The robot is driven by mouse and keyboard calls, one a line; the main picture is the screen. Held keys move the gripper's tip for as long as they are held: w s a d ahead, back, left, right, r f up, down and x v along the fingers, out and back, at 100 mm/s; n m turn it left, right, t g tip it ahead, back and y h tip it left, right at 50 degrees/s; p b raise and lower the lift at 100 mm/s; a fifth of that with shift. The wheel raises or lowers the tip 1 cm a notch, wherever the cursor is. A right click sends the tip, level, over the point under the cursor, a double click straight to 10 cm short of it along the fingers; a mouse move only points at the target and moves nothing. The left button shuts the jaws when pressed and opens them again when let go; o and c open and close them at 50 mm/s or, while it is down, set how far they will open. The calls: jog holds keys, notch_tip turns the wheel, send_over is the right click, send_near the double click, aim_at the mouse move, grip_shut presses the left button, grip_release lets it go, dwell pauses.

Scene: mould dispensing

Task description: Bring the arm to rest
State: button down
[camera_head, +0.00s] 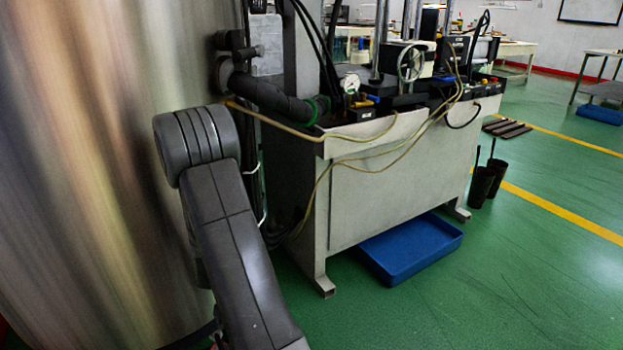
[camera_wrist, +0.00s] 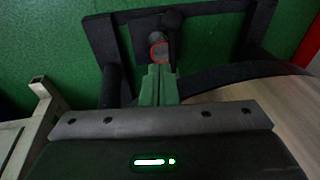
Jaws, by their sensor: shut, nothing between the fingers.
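My gripper (camera_wrist: 159,70) shows in the wrist view, its two narrow fingers together at the middle with nothing between them. A grey bolted plate and a lit dark housing of mine lie below the fingers. In the head view my dark grey arm (camera_head: 225,215) rises from the bottom edge, bent at a round joint, in front of a large metal cylinder (camera_head: 80,150). My gripper is not visible in the head view. Whether the arm touches the cylinder cannot be told.
A grey machine bench (camera_head: 400,195) with hoses, gauge and handwheel stands right of the arm. A blue tray (camera_head: 412,250) lies partly under it. Two dark cylinders (camera_head: 482,188) stand on the green floor (camera_head: 500,290), which is clear at lower right.

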jog(key=shift+d+r, duration=0.15)
jog(key=shift+r, duration=0.55)
jog(key=shift+f, duration=0.15)
